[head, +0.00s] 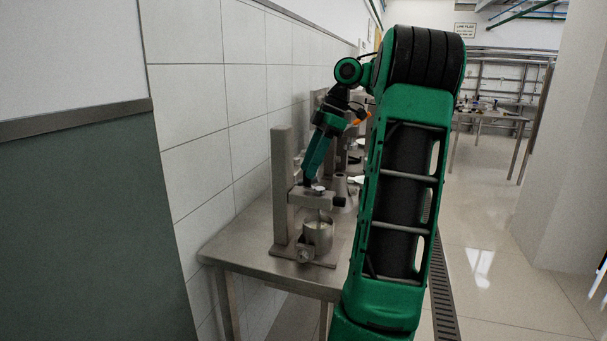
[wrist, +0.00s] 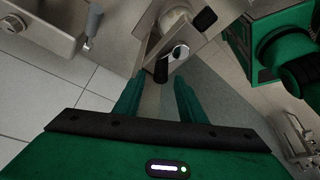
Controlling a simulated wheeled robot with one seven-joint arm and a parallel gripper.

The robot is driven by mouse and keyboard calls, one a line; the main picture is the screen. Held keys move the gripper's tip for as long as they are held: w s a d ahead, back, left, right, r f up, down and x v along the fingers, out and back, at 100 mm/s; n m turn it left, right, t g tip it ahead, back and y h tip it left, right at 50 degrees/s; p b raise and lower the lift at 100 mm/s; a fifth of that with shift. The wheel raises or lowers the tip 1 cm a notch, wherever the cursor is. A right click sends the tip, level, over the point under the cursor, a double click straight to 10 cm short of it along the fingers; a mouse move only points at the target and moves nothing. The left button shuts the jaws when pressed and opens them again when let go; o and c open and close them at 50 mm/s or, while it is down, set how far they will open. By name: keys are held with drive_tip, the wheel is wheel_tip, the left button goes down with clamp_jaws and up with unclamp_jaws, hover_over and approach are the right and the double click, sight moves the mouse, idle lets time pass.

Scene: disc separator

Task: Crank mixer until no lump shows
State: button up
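The grey metal mixer stands on the steel table, with a tall column (head: 283,180) and a cup (head: 318,238) under its head. Pale contents show at the cup's rim; I cannot tell whether they hold a lump. In the wrist view, the crank has a shiny hub (wrist: 181,50) and a black knob (wrist: 160,70). My gripper (wrist: 160,82) points at the knob, its two green fingers apart on either side of it. Whether they touch it is not clear. In the head view, my gripper (head: 309,181) is above the mixer head, its fingertips too small to judge.
The steel table (head: 240,245) runs along the tiled wall, close on the left. More metal equipment (head: 357,165) stands behind the mixer, partly hidden by my arm. The floor (head: 500,275) to the right is open, with a drain grate (head: 442,295).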

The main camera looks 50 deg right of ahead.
drive_tip(key=shift+x, duration=1.35)
clamp_jaws()
